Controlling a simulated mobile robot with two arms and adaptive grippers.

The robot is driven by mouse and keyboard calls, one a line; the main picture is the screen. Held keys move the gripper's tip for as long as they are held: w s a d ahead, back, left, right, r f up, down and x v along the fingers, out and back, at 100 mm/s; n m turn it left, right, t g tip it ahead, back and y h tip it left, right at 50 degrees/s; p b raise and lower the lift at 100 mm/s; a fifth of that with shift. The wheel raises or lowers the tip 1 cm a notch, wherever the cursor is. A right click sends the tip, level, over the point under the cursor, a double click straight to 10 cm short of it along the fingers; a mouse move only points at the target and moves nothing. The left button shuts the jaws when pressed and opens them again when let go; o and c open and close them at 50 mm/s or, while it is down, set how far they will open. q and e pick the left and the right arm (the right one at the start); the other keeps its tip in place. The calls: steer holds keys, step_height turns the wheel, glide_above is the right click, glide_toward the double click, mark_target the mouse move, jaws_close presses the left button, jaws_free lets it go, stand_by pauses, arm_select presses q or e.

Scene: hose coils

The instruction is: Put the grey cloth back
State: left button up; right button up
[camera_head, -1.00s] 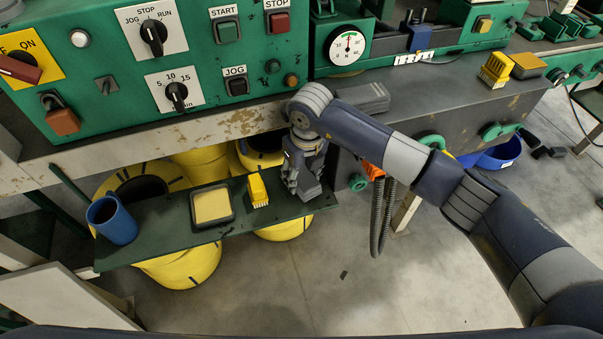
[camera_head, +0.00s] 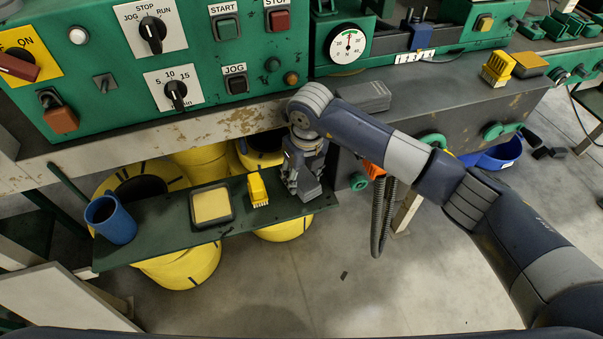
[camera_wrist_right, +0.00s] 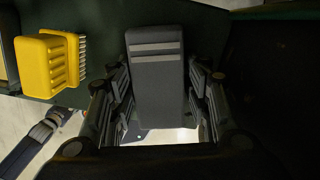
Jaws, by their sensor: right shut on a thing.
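The grey cloth (camera_wrist_right: 157,85) is a folded dark grey block with two lighter stripes, upright in the right wrist view. My right gripper (camera_wrist_right: 157,105) is shut on it, one finger along each side. In the head view my right gripper (camera_head: 303,178) points down at the right end of the dark green shelf (camera_head: 165,248), below the bench edge. The cloth's lower end is there at the shelf surface; I cannot tell whether it rests on it. My left gripper is not in view.
On the shelf, left of my right gripper, are a yellow brush (camera_head: 257,190), a tray with a yellow pad (camera_head: 212,206) and a blue cup (camera_head: 110,219). Yellow coils (camera_head: 185,267) lie below. A dark grey block (camera_head: 364,97) lies on the bench above.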

steer(key=shift+f+b, duration=0.35)
steer(key=shift+f, duration=0.1)
stand_by(0.5)
steer(key=o, duration=1)
steer(key=shift+o, duration=0.2)
steer(key=shift+r, duration=0.1)
steer(key=shift+s+d+r+p, duration=0.15)
steer(key=shift+r+p, duration=0.65)
steer(key=shift+r, duration=0.5)
steer(key=shift+s+r+p, duration=0.1)
steer(key=shift+r+p, duration=0.75)
steer(key=shift+r, duration=0.45)
steer(key=shift+s+d+r+p, duration=0.15)
steer(key=shift+r+p, duration=0.65)
steer(key=shift+r, duration=0.5)
step_height(320, 180, up, 12)
steer(key=s, duration=0.1)
steer(key=shift+s+d, duration=0.15)
steer(key=shift+d, duration=0.2)
